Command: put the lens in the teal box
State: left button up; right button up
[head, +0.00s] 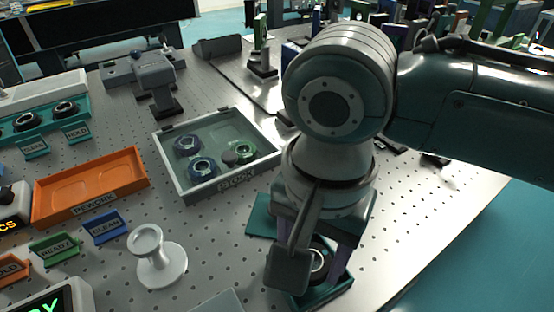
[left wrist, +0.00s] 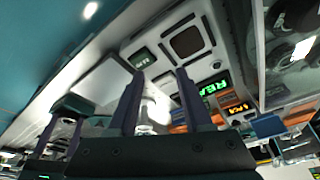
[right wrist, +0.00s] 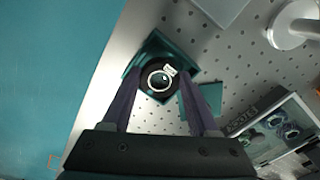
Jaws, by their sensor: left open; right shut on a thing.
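The lens, a dark ring mount with a pale inner ring and a small white tag, shows in the right wrist view (right wrist: 160,80) and partly in the head view (head: 318,262). My right gripper (right wrist: 160,77) is shut on it, one finger at each side. The open teal box (right wrist: 152,48) is directly below, and its rim also shows in the head view (head: 335,293). I cannot tell whether the lens touches the box floor. My left gripper (left wrist: 160,73) is open and empty, away from the box, and outside the head view.
A teal flat piece (head: 260,217) lies beside the box. A grey STOCK case (head: 213,191) with a clear lid holds several mounts. A white pedestal (head: 160,262) stands to the left, with an orange REWORK tray (head: 50,205) beyond. The table edge is close on the right.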

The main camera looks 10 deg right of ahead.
pick_arm(q)
jog(key=shift+f, duration=0.35)
pick_arm(e)
jog(key=shift+f, duration=1.05)
jog(key=shift+f, duration=0.15)
jog(key=o, duration=1.1)
pick_arm(q)
notch_tip(320, 180, up, 3)
jog(key=p, duration=0.3)
jog(key=shift+r, duration=0.1)
pick_arm(e)
notch_tip(320, 180, up, 12)
pick_arm(q)
jog(key=shift+d, duration=0.1)
pick_arm(e)
jog(key=s+a+f+n+t+y, duration=0.2)
jog(key=s+n+y, duration=0.1)
jog(key=s+n, duration=0.3)
jog(key=s+d+n+h, duration=0.1)
jog(key=s+d, duration=0.1)
jog(key=d, duration=0.2)
jog(key=s+d+n+t+h, duration=0.1)
jog(key=s+d, duration=0.1)
jog(key=d, duration=0.1)
jog(key=s+d+f+n, duration=0.1)
jog(key=s+d+n, duration=0.1)
jog(key=d, duration=0.2)
jog(key=shift+d+f+t+h, duration=0.1)
jog(key=shift+d+t+h, duration=0.2)
jog(key=shift+h, duration=0.1)
